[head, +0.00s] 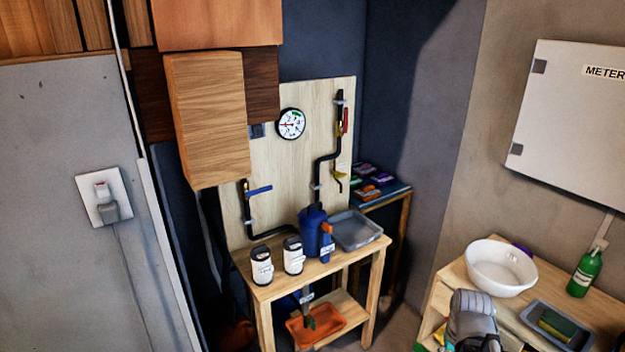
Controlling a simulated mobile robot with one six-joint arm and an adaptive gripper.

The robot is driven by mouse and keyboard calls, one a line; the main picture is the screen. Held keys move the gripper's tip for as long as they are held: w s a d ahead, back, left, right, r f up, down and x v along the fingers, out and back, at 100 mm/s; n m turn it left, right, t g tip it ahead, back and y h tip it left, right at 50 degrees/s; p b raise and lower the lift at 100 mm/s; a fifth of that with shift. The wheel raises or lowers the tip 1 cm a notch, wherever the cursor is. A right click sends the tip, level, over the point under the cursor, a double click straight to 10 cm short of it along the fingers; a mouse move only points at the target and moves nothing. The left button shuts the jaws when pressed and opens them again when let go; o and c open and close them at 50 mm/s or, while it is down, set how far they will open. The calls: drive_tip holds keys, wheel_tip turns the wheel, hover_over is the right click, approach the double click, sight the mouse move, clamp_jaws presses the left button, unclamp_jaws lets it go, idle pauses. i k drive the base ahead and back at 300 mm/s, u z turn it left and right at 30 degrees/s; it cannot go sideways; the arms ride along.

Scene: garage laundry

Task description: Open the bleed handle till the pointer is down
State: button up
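A wooden board (300,95) carries black pipework and a round white gauge (291,124). The gauge's red pointer appears to point left; a green mark is at its upper right. Several handles show: a blue lever (259,190) at left, a red lever (346,121) at upper right, a small yellow handle (341,175) below it, and an orange handle (326,229) beside a blue canister (311,231). Labels are too small to read, so I cannot tell which is the bleed handle. Part of my grey arm shows at the bottom right. My gripper's fingers are not visible.
A wooden stand (262,290) holds two white containers, the canister and a grey tray (378,239). An orange tray (335,312) sits below. A wooden cabinet (209,120) juts out at left. A right-hand bench holds a white bowl (495,283) and green bottle (584,275).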

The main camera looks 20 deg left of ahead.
sight(339, 174)
drive_tip(key=u, duration=0.05)
drive_tip(key=k, duration=0.5)
drive_tip(key=u, duration=0.8)
drive_tip(key=i, duration=1.4)
drive_tip(key=z, duration=0.05)
